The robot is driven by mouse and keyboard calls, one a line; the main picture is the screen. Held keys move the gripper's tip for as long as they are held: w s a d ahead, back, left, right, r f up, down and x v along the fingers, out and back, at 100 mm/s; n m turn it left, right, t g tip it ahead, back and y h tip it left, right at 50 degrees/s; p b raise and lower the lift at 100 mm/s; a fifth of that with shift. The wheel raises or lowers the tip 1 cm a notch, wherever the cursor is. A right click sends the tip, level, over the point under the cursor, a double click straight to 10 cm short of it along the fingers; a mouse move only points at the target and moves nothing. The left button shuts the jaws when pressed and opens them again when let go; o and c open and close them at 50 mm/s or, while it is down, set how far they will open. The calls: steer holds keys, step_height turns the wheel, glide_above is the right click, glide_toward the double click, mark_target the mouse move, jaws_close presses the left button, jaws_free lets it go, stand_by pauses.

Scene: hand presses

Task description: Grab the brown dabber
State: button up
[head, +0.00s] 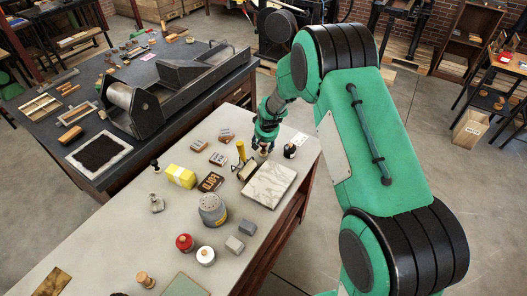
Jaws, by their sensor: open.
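My gripper (263,144) is at the far end of the light table, pointing down and open. A small brown, knob-like piece (263,151) shows right under its fingers; it may be the brown dabber, mostly hidden by the gripper. I cannot tell whether the fingers touch it. Another light brown, knob-topped piece (145,280) stands at the near left of the table; its kind is too small to tell.
A marbled slab (269,184) lies just in front of my gripper. A yellow upright tool (241,152) stands close on its left, a black-and-white pot (290,151) on its right. A grey canister (212,209) and several small blocks stand nearer. A press (150,100) fills the dark table behind.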

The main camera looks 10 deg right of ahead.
steer(key=c, duration=1.3)
steer(key=shift+r, duration=0.1)
steer(key=shift+c, duration=0.2)
steer(key=shift+r, duration=0.4)
step_height(320, 180, up, 3)
steer(key=shift+r+p, duration=0.1)
steer(key=shift+p, duration=0.4)
steer(key=s+p, duration=0.1)
steer(key=s, duration=1.5)
steer(key=shift+r+p, duration=0.3)
steer(key=shift+r, duration=0.15)
